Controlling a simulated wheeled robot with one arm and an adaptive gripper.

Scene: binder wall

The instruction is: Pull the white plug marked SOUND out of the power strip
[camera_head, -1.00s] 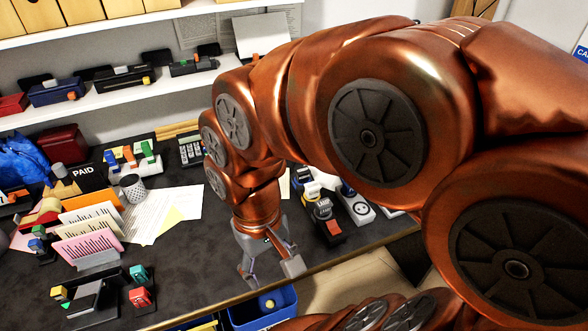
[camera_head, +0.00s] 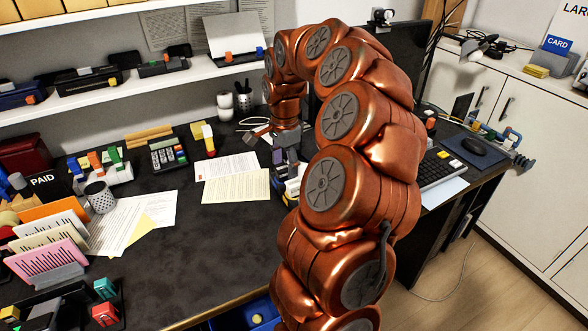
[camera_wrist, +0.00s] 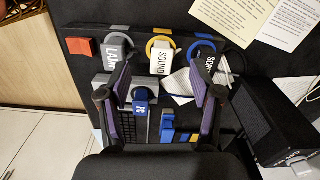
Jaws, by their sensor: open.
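The white plug marked SOUND (camera_wrist: 161,62), with a yellow ring behind it, sits on the dark power strip (camera_wrist: 136,36) in the wrist view. My gripper (camera_wrist: 160,92) is open and empty, its two fingers apart on either side below the SOUND plug in the picture. A grey plug marked LAMP (camera_wrist: 113,55) sits to its left. In the head view my gripper (camera_head: 270,137) is over the back of the desk, and my arm hides most of the strip.
A red switch (camera_wrist: 80,47) is at the strip's left end. A blue plug marked PC (camera_wrist: 141,107) lies between my fingers lower down. A black box (camera_wrist: 275,120) stands at the right. Paper sheets (camera_head: 232,180) lie on the desk left of my arm.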

